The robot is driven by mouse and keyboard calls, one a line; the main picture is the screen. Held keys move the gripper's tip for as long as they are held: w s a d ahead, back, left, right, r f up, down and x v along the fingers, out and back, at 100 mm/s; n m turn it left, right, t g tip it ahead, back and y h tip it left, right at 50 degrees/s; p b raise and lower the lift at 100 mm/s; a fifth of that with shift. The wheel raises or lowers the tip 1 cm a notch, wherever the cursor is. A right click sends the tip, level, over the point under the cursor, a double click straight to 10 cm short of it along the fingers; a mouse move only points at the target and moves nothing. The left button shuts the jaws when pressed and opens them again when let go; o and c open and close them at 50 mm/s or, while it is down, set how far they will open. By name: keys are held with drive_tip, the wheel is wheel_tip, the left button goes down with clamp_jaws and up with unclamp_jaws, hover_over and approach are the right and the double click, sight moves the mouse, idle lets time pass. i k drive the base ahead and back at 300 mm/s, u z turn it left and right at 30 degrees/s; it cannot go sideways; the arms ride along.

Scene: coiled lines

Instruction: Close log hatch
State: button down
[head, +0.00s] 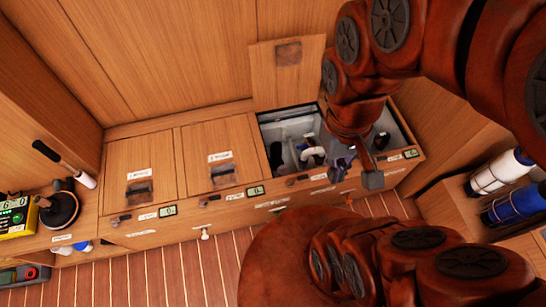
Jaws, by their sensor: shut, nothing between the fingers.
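A wooden hatch lid (288,65) stands raised against the back wall, with a dark recessed pull near its top. Below it is the open compartment (285,115), with white pipe fittings inside. Part of the opening is hidden behind my arm. Labels are too small to read, so I cannot tell by name which hatch is the log hatch; this is the only one seen open. My gripper (372,179) is shut and empty, near the front right edge of the open compartment, apart from the raised lid.
Two shut hatches, a left one (141,165) and a middle one (219,150), lie left of the opening. Small displays and latches line the front edge. A yellow device (14,216) sits at far left. The striped floor (180,275) is clear.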

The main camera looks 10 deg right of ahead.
sight(285, 72)
drive_tip(key=z, duration=0.05)
drive_tip(key=k, duration=1)
drive_tip(key=u, duration=0.6)
drive_tip(key=i, duration=1.2)
drive_tip(key=z, duration=0.05)
